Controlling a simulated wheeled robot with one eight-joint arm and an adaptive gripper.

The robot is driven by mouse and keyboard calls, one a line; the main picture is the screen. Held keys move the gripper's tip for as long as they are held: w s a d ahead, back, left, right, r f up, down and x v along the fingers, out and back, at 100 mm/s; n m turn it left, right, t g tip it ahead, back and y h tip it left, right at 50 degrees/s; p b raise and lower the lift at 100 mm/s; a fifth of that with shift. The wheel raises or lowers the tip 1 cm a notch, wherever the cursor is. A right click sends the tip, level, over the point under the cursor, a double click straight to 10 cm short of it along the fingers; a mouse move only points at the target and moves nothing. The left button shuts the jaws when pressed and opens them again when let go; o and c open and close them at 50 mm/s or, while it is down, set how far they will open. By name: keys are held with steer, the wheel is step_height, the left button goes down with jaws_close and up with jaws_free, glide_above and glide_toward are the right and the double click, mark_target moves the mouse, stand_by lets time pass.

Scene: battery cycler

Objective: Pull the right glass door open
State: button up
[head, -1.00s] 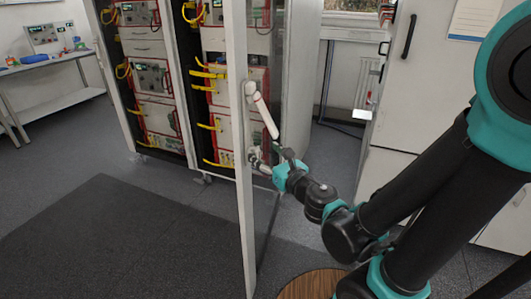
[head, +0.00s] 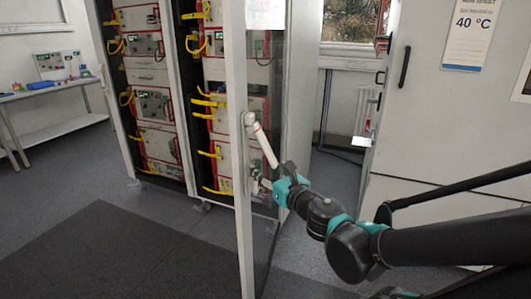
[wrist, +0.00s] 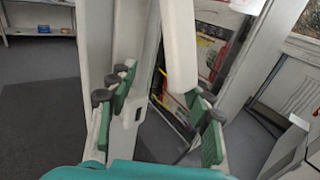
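The right glass door (head: 239,130) stands swung out from the cabinet, seen almost edge-on in the head view. Its white handle (head: 264,143) is a slanted bar on the right face of the door. My gripper (head: 272,180) is at the handle's lower part, close to the glass. In the wrist view the fingers of my gripper (wrist: 160,95) are spread apart. Whether any finger touches the handle cannot be told.
The cabinet's racks (head: 232,110) hold red-edged instruments with yellow cables. A grey-white cabinet (head: 430,115) stands to the right, and a bench (head: 50,93) stands at the far left. The floor with a dark mat (head: 110,250) is clear left of the door.

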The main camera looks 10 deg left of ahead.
mark_target(270, 155)
steer(key=shift+s+r, duration=0.1)
steer(key=shift+r, duration=2.6)
steer(key=shift+s, duration=0.1)
